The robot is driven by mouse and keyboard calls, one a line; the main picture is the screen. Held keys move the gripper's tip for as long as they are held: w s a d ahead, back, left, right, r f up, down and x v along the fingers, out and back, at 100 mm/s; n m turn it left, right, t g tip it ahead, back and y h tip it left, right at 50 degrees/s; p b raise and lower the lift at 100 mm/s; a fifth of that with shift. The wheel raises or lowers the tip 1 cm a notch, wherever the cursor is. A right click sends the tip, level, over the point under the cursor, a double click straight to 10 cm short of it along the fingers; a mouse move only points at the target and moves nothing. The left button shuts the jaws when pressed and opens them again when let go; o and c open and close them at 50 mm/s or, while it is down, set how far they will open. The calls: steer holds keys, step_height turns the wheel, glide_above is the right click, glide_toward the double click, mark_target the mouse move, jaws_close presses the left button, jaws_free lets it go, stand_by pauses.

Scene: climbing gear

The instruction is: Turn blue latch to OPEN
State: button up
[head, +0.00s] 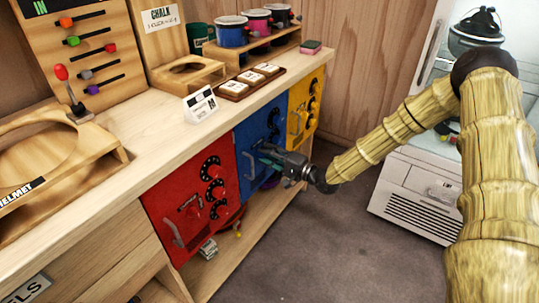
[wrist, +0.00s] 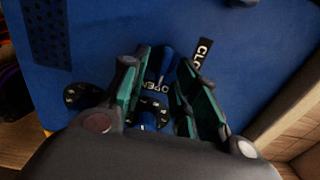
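The blue latch (wrist: 165,65) shows in the wrist view as a short blue handle on the blue door. A white-lettered OPEN label (wrist: 152,88) is just below it, and a partly visible label starting "CLO" (wrist: 203,52) is to its right. My gripper (wrist: 166,60) is open, with one teal-padded finger on each side of the latch; I cannot tell whether either finger touches it. In the head view my gripper (head: 266,158) is at the front of the blue door (head: 243,138) and hides the latch there.
A red door (head: 180,205) with dials is left of the blue one, and a yellow door (head: 303,88) is right of it. Black dials (wrist: 85,95) and a blue knob (wrist: 149,120) lie close to the fingers. Open floor (head: 330,240) lies before the bench.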

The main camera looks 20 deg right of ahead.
steer(key=v, duration=1.2)
stand_by(0.4)
steer(key=s+a+f+n+g+h, duration=0.1)
steer(key=s+a+f+g+h, duration=0.2)
steer(key=a+f, duration=0.45)
steer(key=s+a+f+n+g+h, duration=0.1)
steer(key=s+f+n+g+h, duration=0.25)
steer(key=s+f, duration=0.7)
steer(key=s+a+f+n+g+h, duration=0.25)
steer(key=s+f+g, duration=0.4)
steer(key=s, duration=0.75)
steer(key=s+d+f+n+g+h, duration=0.1)
steer(key=s+d+f+n+h, duration=0.15)
steer(key=s, duration=0.95)
step_height(320, 180, up, 16)
steer(key=p, duration=1.6)
steer(key=shift+d+n, duration=0.3)
steer(key=shift+n, duration=0.05)
